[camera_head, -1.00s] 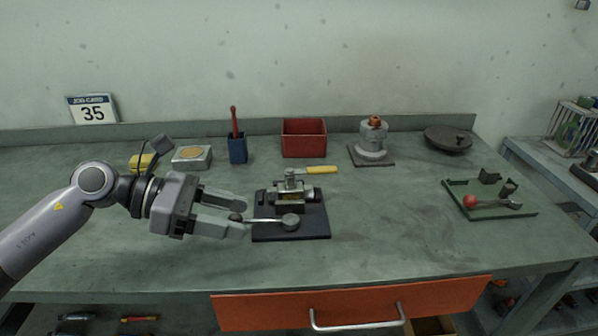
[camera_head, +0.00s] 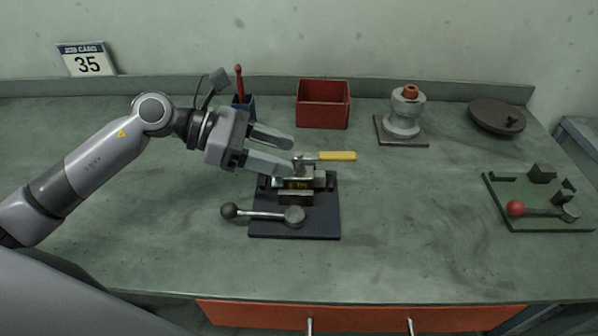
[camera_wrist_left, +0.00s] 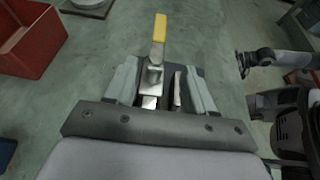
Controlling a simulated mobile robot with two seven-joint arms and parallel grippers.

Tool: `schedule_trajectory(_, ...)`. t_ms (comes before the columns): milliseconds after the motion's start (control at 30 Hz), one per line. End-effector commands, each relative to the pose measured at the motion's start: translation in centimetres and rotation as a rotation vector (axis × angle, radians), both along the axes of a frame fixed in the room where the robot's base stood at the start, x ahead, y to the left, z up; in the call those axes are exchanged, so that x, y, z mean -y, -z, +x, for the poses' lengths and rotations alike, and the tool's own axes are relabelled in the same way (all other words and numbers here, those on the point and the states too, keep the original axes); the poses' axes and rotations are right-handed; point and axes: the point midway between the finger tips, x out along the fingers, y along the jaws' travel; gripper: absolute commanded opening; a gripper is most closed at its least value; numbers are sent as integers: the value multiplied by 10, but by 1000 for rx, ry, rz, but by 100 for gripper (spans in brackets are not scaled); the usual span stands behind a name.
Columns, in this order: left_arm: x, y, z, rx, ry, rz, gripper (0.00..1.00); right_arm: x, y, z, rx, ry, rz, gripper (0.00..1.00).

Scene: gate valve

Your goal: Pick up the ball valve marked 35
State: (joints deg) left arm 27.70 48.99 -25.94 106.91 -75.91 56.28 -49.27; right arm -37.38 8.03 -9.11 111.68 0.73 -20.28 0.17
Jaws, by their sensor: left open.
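The ball valve (camera_head: 296,184) is a grey metal body with a yellow-handled lever (camera_head: 338,156). It sits on a dark base plate (camera_head: 262,229); its small marking is not readable. My left gripper (camera_head: 290,156) is open at the valve's left upper side in the head view. In the left wrist view the valve (camera_wrist_left: 152,76) shows between the open fingers of the gripper (camera_wrist_left: 161,72), with its yellow handle (camera_wrist_left: 160,27) pointing away. Contact cannot be told. A job card (camera_head: 86,61) marked 35 stands at the back left.
A lever with a black ball (camera_head: 229,211) lies in front of the valve. A red bin (camera_head: 323,104), a grey fitting (camera_head: 405,115) and a dark disc (camera_head: 497,117) stand behind. A green tray (camera_head: 508,220) is at right. Dark machine parts show at the wrist view's right.

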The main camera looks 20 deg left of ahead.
Motion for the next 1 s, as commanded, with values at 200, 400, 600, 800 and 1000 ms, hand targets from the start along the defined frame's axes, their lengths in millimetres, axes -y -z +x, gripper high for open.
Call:
schedule_trajectory(200,25,10,12,-2,2,-4,54,0,-12,0,0,0,0,43)
schedule_trajectory(400,34,16,15,-1,1,-1,54,0,-13,0,0,0,0,43)
schedule_trajectory(600,34,17,15,-1,1,0,48,0,-13,0,1,-1,-1,43)
schedule_trajectory(800,33,17,15,-1,1,0,0,0,-13,1,2,-1,0,43)
schedule_trajectory(1000,33,17,15,-1,1,0,0,0,-14,1,3,-1,0,43)
